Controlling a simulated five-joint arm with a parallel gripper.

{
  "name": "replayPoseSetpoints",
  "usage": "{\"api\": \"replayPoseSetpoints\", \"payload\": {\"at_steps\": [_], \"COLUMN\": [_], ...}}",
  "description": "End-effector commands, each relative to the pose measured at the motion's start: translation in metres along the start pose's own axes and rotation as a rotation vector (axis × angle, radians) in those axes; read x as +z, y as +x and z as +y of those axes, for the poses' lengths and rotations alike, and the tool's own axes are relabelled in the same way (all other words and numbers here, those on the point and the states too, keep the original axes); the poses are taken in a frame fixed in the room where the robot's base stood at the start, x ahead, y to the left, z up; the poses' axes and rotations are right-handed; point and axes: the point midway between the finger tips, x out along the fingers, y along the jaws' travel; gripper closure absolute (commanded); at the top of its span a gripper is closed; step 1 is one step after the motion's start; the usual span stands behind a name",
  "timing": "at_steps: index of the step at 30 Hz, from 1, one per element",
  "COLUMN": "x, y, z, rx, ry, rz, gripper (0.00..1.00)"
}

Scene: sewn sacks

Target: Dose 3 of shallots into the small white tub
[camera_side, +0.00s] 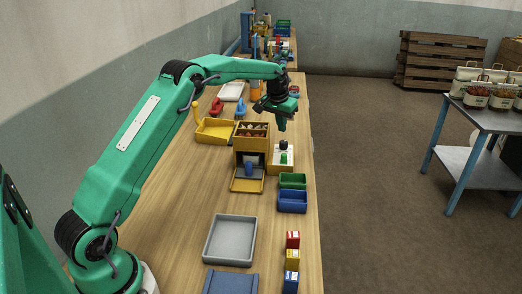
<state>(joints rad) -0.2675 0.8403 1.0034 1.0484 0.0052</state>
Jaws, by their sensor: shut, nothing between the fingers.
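My gripper (282,125) is shut and empty, pointing down just above a white-topped control box (289,163) with a black knob (283,142) and a green button (284,158). I cannot tell whether it touches the knob. Left of that box stands a yellow-brown dispenser (250,144). Small reddish and pale pieces (254,130), perhaps shallots, show in its open top. A blue cup (249,169) stands in its lower opening. A shallow white container (231,91) lies farther back; I cannot tell whether it is the small white tub.
A yellow tray (214,139) lies left of the dispenser. Green (293,180) and blue (292,209) bins stand in front of the control box. A grey tray (207,240) and small coloured boxes (292,258) are nearer. The wooden table (178,190) is bare at left.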

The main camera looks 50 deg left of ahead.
Motion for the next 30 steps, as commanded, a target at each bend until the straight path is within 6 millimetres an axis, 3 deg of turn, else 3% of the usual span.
{"api": "replayPoseSetpoints", "payload": {"at_steps": [11,30], "x": [0.003,0.016], "y": [0.009,0.061], "z": [0.000,0.000], "rx": [0.000,0.000], "ry": [0.000,0.000], "rz": [-0.001,0.000], "gripper": [1.00,1.00]}}
